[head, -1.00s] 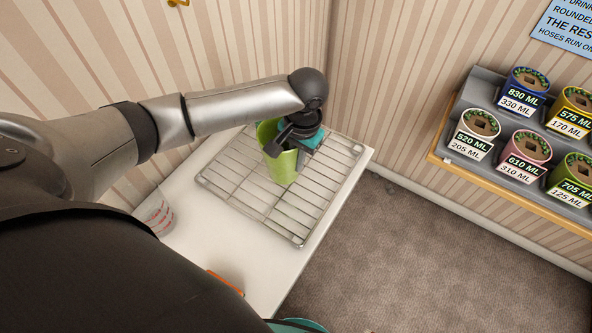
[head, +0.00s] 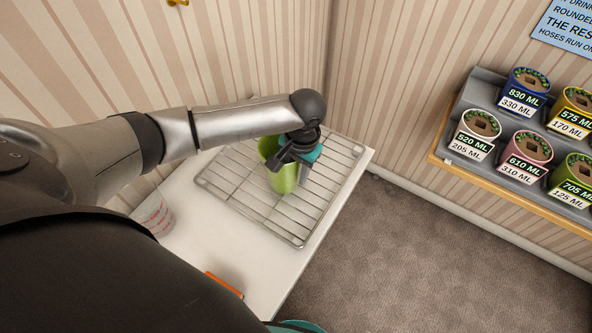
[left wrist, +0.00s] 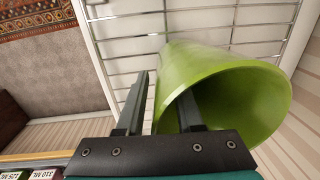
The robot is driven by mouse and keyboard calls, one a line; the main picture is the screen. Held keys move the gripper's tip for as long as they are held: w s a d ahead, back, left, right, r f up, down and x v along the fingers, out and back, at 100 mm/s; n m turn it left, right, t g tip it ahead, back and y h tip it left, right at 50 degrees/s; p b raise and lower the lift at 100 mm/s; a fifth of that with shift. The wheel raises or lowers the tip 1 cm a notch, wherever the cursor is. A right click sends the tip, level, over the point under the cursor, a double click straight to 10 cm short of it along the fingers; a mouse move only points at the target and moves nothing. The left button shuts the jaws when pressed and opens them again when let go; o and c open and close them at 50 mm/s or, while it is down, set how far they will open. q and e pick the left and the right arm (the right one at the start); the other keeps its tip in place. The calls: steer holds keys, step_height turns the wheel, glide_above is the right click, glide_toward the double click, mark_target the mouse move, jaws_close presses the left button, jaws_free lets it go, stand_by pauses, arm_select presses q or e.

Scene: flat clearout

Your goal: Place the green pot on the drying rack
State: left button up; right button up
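The green pot (head: 283,180) is an open, light green, tapered cup shape. My left gripper (head: 295,158) is at the pot's rim. In the left wrist view the green pot (left wrist: 235,85) has one finger of the left gripper (left wrist: 160,90) inside its mouth and the other outside. The outer finger shows a gap to the wall, so the fingers look open around the rim. My right gripper is out of view.
A clear measuring cup (head: 157,215) with red marks and an orange item (head: 224,283) are on the white counter (head: 215,250). Striped walls close off the back. A shelf of labelled pots (head: 525,145) is at the right. The rack is otherwise clear.

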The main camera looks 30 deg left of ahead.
arm_select(q)
steer(key=shift+r, duration=0.1)
step_height(320, 180, up, 12)
steer(key=d+p, duration=0.1)
steer(key=shift+p, duration=0.4)
steer(key=shift+d, duration=0.1)
